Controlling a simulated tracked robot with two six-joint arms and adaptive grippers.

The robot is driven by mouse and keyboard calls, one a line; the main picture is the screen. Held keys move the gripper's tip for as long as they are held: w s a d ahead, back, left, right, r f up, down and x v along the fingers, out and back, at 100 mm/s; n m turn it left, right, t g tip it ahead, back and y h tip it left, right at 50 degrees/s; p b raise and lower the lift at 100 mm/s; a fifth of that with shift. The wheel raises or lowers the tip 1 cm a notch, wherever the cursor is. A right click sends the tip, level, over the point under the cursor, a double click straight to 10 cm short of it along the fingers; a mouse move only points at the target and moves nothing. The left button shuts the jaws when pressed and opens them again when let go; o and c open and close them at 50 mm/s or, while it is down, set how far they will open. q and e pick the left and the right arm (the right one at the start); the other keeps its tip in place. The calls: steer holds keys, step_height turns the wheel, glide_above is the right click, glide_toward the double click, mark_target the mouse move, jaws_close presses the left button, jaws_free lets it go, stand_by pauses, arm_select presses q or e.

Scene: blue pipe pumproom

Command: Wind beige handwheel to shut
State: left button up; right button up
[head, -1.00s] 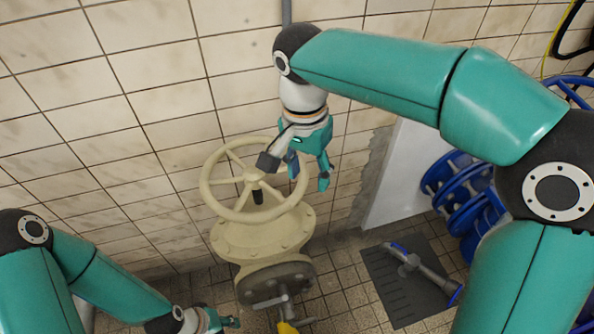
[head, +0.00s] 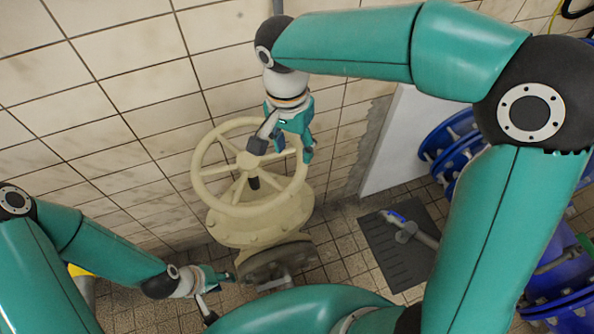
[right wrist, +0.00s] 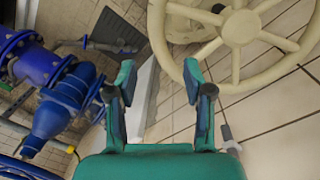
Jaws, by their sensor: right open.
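The beige handwheel (head: 244,160) is spoked and sits on top of a beige valve body (head: 270,222) in front of the tiled wall. Its hub and rim also show at the top right of the right wrist view (right wrist: 238,28). My right gripper (head: 294,155) hangs from above by the right side of the rim. In the right wrist view its two fingers (right wrist: 158,75) are apart with nothing between them. The right-hand finger overlaps the rim there; contact cannot be told. My left gripper (head: 222,279) is low, left of the valve flange; its fingers are too small to read.
The tiled wall (head: 110,120) stands close behind the wheel. Blue pipes and flanges (head: 455,140) stand at the right. A dark floor plate (head: 395,250) with a grey lever-like part lies right of the valve. Some tiled floor is open around it.

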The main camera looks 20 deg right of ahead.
mark_target(297, 176)
steer(key=f, duration=1)
steer(key=shift+s+d+p, duration=0.2)
steer(key=shift+s+p, duration=0.15)
steer(key=shift+p, duration=0.05)
jaws_close()
